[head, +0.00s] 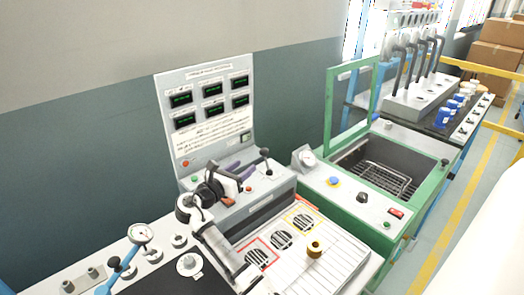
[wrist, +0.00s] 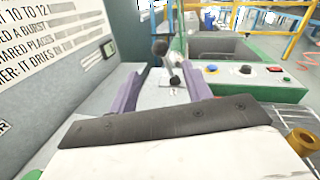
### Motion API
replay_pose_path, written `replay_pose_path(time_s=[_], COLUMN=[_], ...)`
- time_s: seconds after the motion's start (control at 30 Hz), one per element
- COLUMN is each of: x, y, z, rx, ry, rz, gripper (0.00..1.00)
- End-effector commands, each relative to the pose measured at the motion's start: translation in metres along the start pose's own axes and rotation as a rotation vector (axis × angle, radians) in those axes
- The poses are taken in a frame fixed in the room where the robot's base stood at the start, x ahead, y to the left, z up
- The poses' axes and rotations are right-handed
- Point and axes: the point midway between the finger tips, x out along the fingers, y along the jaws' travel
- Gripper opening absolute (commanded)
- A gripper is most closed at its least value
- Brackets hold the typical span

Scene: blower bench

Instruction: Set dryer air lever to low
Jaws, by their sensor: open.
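The dryer air lever, a thin rod with a black ball knob, stands on the grey dryer unit. In the head view its knob (head: 265,152) is at the right end of the unit, just beyond my gripper (head: 246,171). In the wrist view the lever knob (wrist: 160,48) shows ahead, between the purple fingers of my gripper (wrist: 167,76) as seen from there. The rod leans, with the knob up and left of its dark base. The gripper is open and empty. I cannot tell whether a finger touches the lever. The low mark is not readable.
A grey panel (head: 215,80) with several green displays rises behind the unit. A green-framed tank (head: 345,195) with a wire basket stands to the right. A brass cylinder (head: 315,248) stands on the white slatted top in front. Small red and green buttons sit near the lever.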

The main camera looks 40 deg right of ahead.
Motion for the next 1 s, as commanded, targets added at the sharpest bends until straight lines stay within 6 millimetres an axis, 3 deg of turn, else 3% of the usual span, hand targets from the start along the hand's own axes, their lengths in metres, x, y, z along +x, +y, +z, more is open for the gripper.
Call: replay_pose_path(time_s=[0.3, 0.5, 0.7, 1.0], x=[0.069, 0.101, 0.116, 0.118], y=[-0.001, 0.0, 0.0, 0.0], z=[-0.001, -0.003, -0.001, 0.0], rx=[-0.002, -0.001, 0.0, 0.001], ry=[-0.001, -0.002, 0.0, 0.001], rz=[-0.004, -0.002, -0.001, 0.0], gripper=[0.49, 0.49, 0.49, 0.49])
